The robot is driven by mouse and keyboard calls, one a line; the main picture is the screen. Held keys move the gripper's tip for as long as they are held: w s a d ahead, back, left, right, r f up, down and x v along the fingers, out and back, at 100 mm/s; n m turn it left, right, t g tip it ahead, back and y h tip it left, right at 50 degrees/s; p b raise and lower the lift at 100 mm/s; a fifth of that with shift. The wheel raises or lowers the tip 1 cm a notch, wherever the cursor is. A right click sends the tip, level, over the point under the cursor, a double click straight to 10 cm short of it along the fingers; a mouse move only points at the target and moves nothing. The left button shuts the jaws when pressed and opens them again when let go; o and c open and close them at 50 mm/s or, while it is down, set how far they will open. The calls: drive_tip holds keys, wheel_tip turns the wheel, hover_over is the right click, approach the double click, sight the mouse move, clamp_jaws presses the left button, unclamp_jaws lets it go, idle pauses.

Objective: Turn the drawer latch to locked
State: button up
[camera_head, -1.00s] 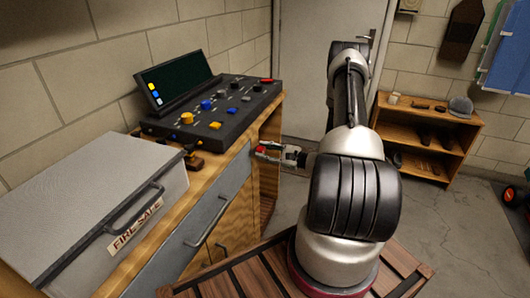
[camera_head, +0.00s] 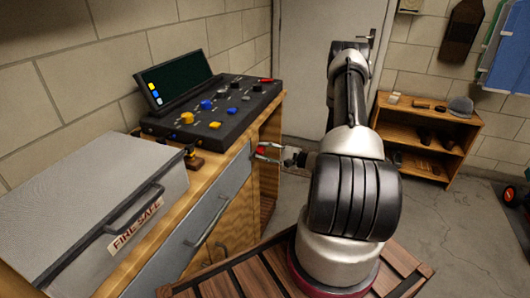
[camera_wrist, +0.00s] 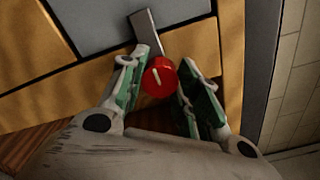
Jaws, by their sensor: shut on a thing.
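The drawer latch has a round red knob (camera_wrist: 160,78) with a pale line on its face. A grey metal bar (camera_wrist: 146,30) extends from behind it up towards the grey drawer front (camera_wrist: 90,20). My gripper (camera_wrist: 166,88) is shut on the red knob, its green-lined fingers on either side of it. In the head view the knob (camera_head: 261,151) shows as a small red spot between the fingers of my gripper (camera_head: 266,153), at the right end of the drawer front (camera_head: 205,216). The bar is not clear in that view.
A control console (camera_head: 215,108) with coloured knobs stands on the wooden bench, beside a grey fire safe (camera_head: 95,195). The drawer's bar handle (camera_head: 208,222) sticks out in front. A low wooden shelf (camera_head: 425,135) stands at the back right, with open floor before it.

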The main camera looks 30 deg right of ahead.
drive_tip(key=o, duration=1)
drive_tip(key=v, duration=1.2)
